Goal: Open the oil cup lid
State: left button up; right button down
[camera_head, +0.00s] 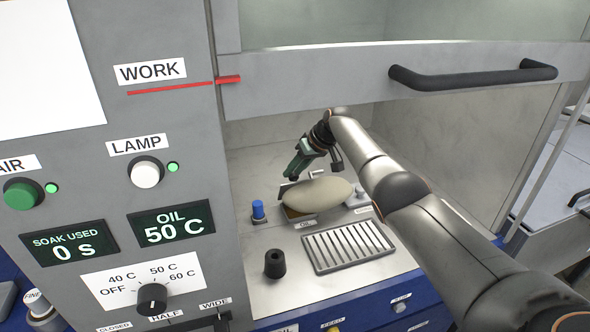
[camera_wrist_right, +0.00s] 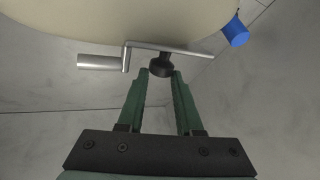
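A beige oval piece (camera_head: 318,195), which looks like the oil cup's lid, sits above the OIL label inside the cabinet. In the right wrist view its pale underside or side (camera_wrist_right: 130,20) fills the top. A thin metal bar with a crank-like handle (camera_wrist_right: 100,62) and a small dark knob (camera_wrist_right: 161,67) show at its edge. My right gripper (camera_head: 293,174) has green fingers and is at the lid's back-left side. In the wrist view its fingertips (camera_wrist_right: 160,74) are apart, near either side of the knob. Contact cannot be told. My left gripper is not in view.
A blue-capped piece (camera_head: 258,210), a black cylinder (camera_head: 275,264) and a slatted metal rack (camera_head: 348,246) stand on the cabinet floor. The raised sash with its black handle (camera_head: 472,78) hangs above my right arm. A control panel (camera_head: 100,200) is at the left.

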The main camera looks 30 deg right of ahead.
jog(key=c, duration=1.6)
grip_release()
jog(key=shift+w+d, duration=0.25)
jog(key=shift+w, duration=0.2)
jog(key=c, duration=1.4)
grip_release()
jog(key=shift+d+f, duration=0.1)
jog(key=shift+f, duration=0.1)
jog(key=o, duration=0.3)
jog(key=shift+s+r, duration=0.15)
jog(key=shift+s, duration=0.1)
jog(key=shift+o, duration=1.3)
jog(key=shift+w, duration=0.1)
jog(key=v, duration=1.2)
jog(key=shift+r+p, duration=0.2)
jog(key=shift+p, duration=0.15)
